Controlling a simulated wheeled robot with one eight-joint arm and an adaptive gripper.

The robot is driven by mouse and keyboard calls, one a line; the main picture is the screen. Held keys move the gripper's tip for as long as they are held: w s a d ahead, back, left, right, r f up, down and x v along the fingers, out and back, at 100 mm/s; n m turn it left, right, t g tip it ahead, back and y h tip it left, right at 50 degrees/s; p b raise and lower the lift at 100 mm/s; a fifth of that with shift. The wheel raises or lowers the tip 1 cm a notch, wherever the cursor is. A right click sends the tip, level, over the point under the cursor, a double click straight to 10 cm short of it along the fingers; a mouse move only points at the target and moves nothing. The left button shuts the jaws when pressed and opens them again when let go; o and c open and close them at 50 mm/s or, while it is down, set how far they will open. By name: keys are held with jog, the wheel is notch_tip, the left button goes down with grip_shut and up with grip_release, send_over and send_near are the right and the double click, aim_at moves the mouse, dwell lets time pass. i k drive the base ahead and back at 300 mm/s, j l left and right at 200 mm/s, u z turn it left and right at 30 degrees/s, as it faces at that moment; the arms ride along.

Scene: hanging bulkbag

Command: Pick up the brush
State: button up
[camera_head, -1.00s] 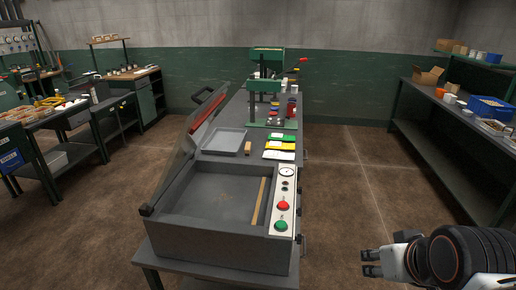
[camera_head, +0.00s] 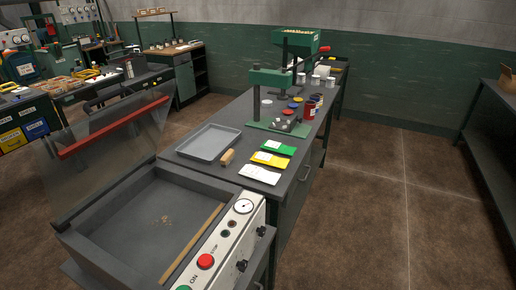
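A small tan wooden piece, which looks like the brush (camera_head: 227,157), lies on the dark bench top. It is just right of the shallow grey tray (camera_head: 209,142) and left of the coloured packets. It is too small to make out bristles. My gripper is not in view, so I cannot see its fingers or whether it holds anything.
The open-lidded machine (camera_head: 215,250) with a control panel stands in front of the bench. White, yellow and green packets (camera_head: 270,159) lie beside the brush. A green press (camera_head: 285,95) stands behind. Brown floor is free to the right of the bench (camera_head: 318,125).

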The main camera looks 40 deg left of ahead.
aim_at(229, 156)
jog(key=i+u, duration=0.3)
jog(key=i, duration=0.55)
jog(key=i+l+u, duration=0.25)
jog(key=i, duration=0.65)
jog(key=i+j+u, duration=0.1)
jog(key=i+u, duration=0.2)
jog(key=u, duration=0.15)
jog(key=i+u, duration=0.3)
jog(key=u, duration=0.15)
jog(key=i+l+u, duration=0.15)
jog(key=u, duration=0.3)
jog(key=i+u, duration=0.25)
jog(key=u, duration=0.15)
jog(key=i+u, duration=0.2)
jog(key=u, duration=0.15)
jog(key=i+l+u, duration=0.15)
jog(key=u, duration=0.25)
jog(key=i, duration=0.1)
